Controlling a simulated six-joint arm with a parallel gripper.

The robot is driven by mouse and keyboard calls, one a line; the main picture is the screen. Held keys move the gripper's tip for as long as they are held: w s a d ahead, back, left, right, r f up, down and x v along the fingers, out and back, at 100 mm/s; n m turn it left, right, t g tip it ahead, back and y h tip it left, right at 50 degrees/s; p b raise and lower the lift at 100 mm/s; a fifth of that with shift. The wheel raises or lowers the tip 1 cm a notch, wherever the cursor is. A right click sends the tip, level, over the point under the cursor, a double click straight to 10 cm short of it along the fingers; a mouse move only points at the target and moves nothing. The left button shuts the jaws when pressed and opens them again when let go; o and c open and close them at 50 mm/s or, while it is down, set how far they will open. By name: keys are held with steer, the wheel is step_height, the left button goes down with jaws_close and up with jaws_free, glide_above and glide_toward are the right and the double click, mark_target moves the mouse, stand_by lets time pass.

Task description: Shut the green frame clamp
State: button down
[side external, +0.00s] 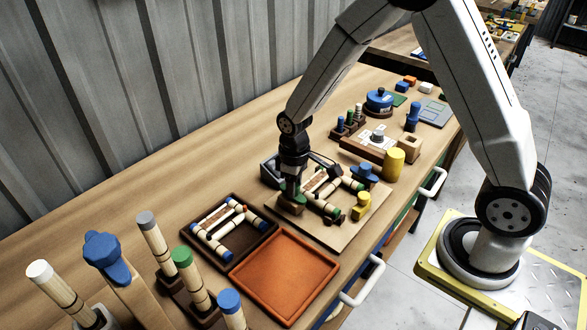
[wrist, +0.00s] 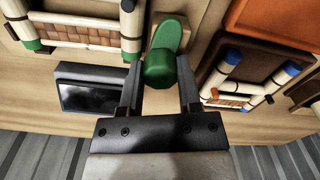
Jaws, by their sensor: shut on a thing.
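The green frame clamp (side external: 293,207) is at the left end of the wooden work board. In the wrist view the clamp (wrist: 160,68) shows a faceted green knob with a rounded green arm stretching away from the gripper. My gripper (side external: 291,193) points down over it; in the wrist view its two fingers (wrist: 159,88) are either side of the knob, shut on it. The rattan frame with green ends (side external: 325,188) lies on the board to the right of the clamp; it also shows at upper left in the wrist view (wrist: 85,32). The contact between clamp and frame cannot be made out.
A yellow clamp (side external: 361,206) and a blue clamp (side external: 366,173) stand on the board's right side. A dark tray (side external: 228,262) holds a blue-ended frame; an empty orange tray (side external: 285,277) is beside it. A grey box (wrist: 95,92) sits close to the fingers. Capped posts (side external: 160,240) stand in front.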

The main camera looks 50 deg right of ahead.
steer(key=m, duration=0.3)
steer(key=shift+m, duration=0.3)
steer(key=m, duration=0.4)
steer(key=shift+a+m, duration=0.15)
steer(key=shift+m, duration=0.15)
steer(key=m, duration=0.4)
steer(key=shift+m, duration=0.3)
steer(key=m, duration=0.4)
steer(key=shift+w+a, duration=0.1)
steer(key=shift+c, duration=1.4)
jaws_free()
steer(key=shift+r, duration=0.1)
steer(key=shift+r, duration=3.85)
